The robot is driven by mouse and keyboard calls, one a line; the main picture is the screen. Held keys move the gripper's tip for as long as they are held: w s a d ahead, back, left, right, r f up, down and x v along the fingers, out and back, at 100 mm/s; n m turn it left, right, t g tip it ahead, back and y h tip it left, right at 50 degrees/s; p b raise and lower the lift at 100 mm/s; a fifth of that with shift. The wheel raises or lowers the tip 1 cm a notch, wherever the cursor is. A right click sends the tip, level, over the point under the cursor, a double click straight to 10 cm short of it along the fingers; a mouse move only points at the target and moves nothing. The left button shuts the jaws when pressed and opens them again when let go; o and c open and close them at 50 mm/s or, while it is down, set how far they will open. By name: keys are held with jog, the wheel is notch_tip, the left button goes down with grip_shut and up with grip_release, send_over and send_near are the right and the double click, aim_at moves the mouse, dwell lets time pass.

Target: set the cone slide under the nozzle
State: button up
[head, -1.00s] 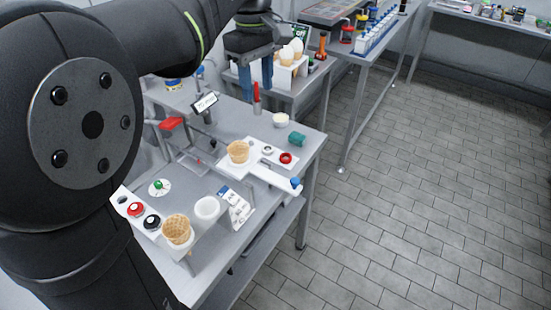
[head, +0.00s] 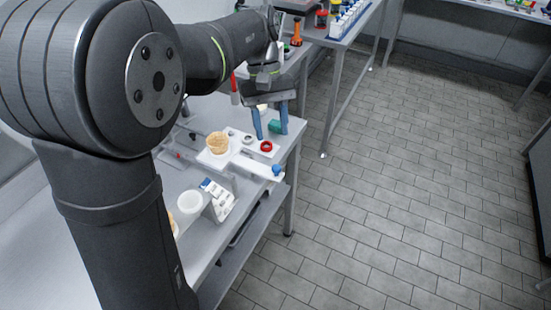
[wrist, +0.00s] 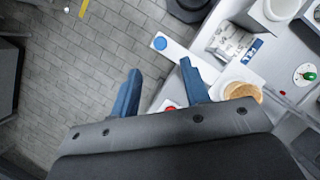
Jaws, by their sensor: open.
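The white cone slide (head: 249,165) sticks out past the table's right edge in the head view, with a blue knob (head: 277,170) at its outer end. It also shows in the wrist view (wrist: 182,54), with its blue knob (wrist: 160,43). In the wrist view the knob lies just beyond the gap between my fingertips (wrist: 159,68). I cannot make out the nozzle; my arm covers that area.
The floor right of the table is clear.

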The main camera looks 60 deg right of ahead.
aim_at(276, 166)
jog(key=x, duration=0.8)
jog(key=shift+s+a+f, duration=0.1)
jog(key=shift+f, duration=0.25)
grip_shut()
